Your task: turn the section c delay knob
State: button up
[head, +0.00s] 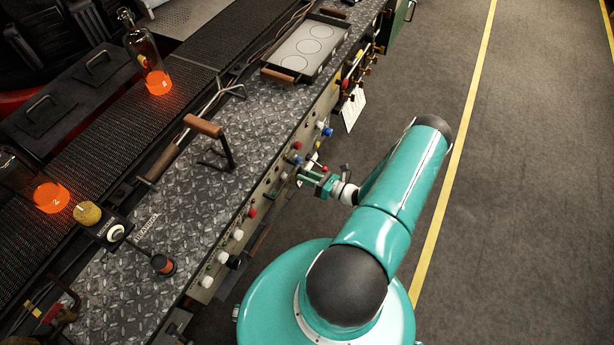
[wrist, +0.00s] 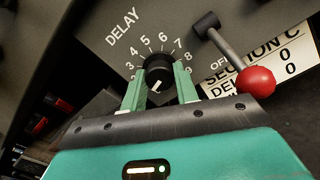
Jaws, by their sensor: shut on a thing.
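The section C delay knob (wrist: 158,74) is a round black knob with a white pointer mark, on a dark panel under the word DELAY. A numbered dial surrounds it, and the pointer aims down and left in the wrist view. My gripper (wrist: 160,88) is shut on the knob, with one green finger on each side. In the head view my gripper (head: 318,183) reaches the side panel of the machine, and the knob itself is hidden there. A label (wrist: 262,68) reading SECTION C sits to the right of the knob.
A lever with a red ball (wrist: 256,81) stands close to the right finger. Several coloured buttons line the machine's side panel (head: 265,190). A wooden-handled tool (head: 203,126) lies on the diamond-plate top. The floor (head: 500,200) at right is clear.

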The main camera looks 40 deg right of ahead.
jog(key=n, duration=0.5)
jog(key=shift+n, duration=0.3)
dwell(0.4)
jog(key=o, duration=1)
jog(key=v, duration=1.3)
jog(key=shift+s, duration=0.4)
jog(key=shift+d, duration=0.1)
